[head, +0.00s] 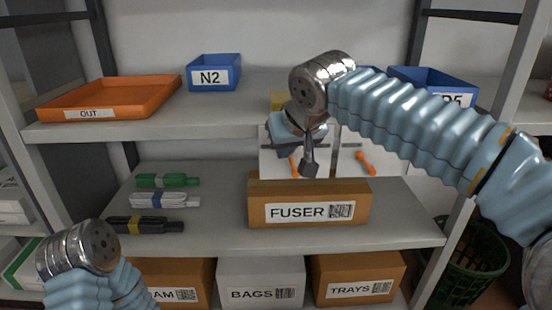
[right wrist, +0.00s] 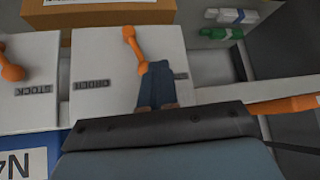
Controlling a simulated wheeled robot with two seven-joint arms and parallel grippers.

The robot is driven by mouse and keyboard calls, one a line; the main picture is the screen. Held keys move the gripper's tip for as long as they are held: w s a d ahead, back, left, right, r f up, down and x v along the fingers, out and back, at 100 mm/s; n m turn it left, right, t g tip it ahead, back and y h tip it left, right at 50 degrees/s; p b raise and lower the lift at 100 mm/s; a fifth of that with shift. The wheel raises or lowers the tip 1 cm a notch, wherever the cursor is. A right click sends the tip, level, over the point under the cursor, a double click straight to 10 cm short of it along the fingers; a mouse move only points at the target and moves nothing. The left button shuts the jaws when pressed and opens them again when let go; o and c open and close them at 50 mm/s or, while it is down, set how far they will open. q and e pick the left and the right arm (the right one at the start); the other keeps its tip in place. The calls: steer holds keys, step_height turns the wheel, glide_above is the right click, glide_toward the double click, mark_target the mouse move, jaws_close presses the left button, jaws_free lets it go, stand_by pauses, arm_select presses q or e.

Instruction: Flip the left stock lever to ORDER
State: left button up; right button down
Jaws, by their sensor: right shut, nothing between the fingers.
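The left stock lever (head: 293,165) is a small orange lever on a white panel under the upper shelf, partly behind my right gripper (head: 309,172). It also shows in the right wrist view (right wrist: 132,48), turned upside down, on a panel with an ORDER label (right wrist: 92,83). A second label there is mostly hidden by my fingers. My right gripper is shut and empty; its fingers (right wrist: 157,88) are right beside the lever's end, and I cannot tell if they touch. A second orange lever (head: 366,163) is on the panel to the right. My left gripper is out of view.
A FUSER box (head: 260,213) stands on the middle shelf just below the panels. An orange OUT tray (head: 150,92) and a blue N2 bin (head: 213,60) are on the upper shelf. Cartridges (head: 155,201) lie at left on the middle shelf.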

steer(key=d+m+y+b, duration=0.1)
steer(key=d+y+b, duration=0.1)
steer(key=b, duration=0.1)
steer(key=d+m+y+b, duration=0.1)
steer(key=d+y+b, duration=0.1)
steer(key=y+b, duration=0.1)
steer(key=d+f+m+t+y+b, duration=0.1)
steer(key=d+y+b, duration=0.1)
steer(key=b, duration=0.1)
steer(key=shift+d+b, duration=0.2)
steer(key=shift+b, duration=0.2)
steer(key=shift+a+r+p, duration=0.1)
steer(key=shift+r+p, duration=0.2)
steer(key=shift+p, duration=0.1)
steer(key=shift+r, duration=0.1)
steer(key=shift+r+p, duration=0.75)
